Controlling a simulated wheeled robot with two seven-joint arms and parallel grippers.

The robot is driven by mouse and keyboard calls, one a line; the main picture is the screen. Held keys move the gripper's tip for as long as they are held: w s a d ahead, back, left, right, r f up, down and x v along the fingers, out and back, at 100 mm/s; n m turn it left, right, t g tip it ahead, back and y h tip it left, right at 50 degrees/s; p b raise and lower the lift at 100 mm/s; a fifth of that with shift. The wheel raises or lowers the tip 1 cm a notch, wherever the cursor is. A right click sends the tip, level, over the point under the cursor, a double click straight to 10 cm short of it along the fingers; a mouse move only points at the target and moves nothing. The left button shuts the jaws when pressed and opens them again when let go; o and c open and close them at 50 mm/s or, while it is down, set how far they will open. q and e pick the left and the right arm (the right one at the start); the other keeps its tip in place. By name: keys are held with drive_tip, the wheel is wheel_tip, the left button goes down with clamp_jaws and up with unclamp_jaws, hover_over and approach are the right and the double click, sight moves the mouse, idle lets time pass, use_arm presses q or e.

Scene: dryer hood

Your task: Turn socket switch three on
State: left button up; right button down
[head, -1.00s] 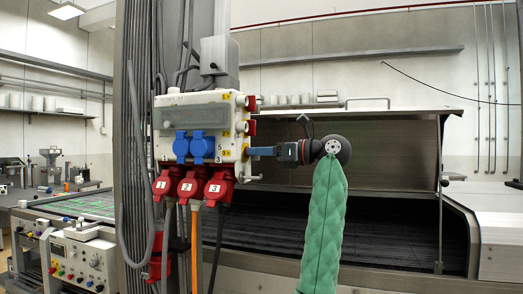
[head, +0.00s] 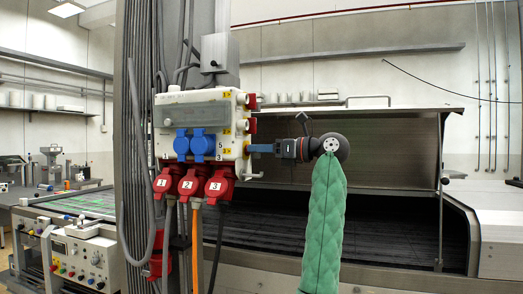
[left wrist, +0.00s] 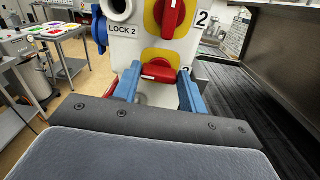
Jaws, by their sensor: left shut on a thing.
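The white socket box (head: 203,105) hangs on the post in the head view, with red switches on its right side. My left gripper (head: 252,149) reaches in from the right of the box, at its lower side switch. In the left wrist view my left gripper (left wrist: 160,72) has its blue fingers on either side of a red switch knob (left wrist: 157,69) and is shut on it. The knob lies roughly crosswise between them. Above it is another red switch (left wrist: 172,16) on a yellow plate, near a label 2. The held switch's own number is hidden. My right gripper is out of view.
Red sockets numbered 1 to 3 (head: 217,187) hang under the box with cables below. Blue sockets (head: 194,145) sit on its front. A metal hood (head: 360,115) and dark conveyor stand behind my arm. A control bench (head: 85,255) is at the left.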

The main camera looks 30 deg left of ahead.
use_arm(q)
drive_tip(key=m+p, duration=0.1)
drive_tip(key=m, duration=0.4)
drive_tip(key=m+p, duration=0.2)
drive_tip(key=m, duration=0.4)
drive_tip(key=m+p, duration=0.1)
drive_tip(key=m, duration=0.5)
drive_tip(key=shift+w+f, duration=0.1)
drive_tip(key=shift+w, duration=0.15)
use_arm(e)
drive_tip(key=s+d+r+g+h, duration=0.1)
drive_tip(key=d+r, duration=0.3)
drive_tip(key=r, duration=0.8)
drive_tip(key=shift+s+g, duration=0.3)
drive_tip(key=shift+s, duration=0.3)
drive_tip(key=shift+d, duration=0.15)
use_arm(q)
drive_tip(key=o, duration=1)
drive_tip(key=shift+f, duration=0.1)
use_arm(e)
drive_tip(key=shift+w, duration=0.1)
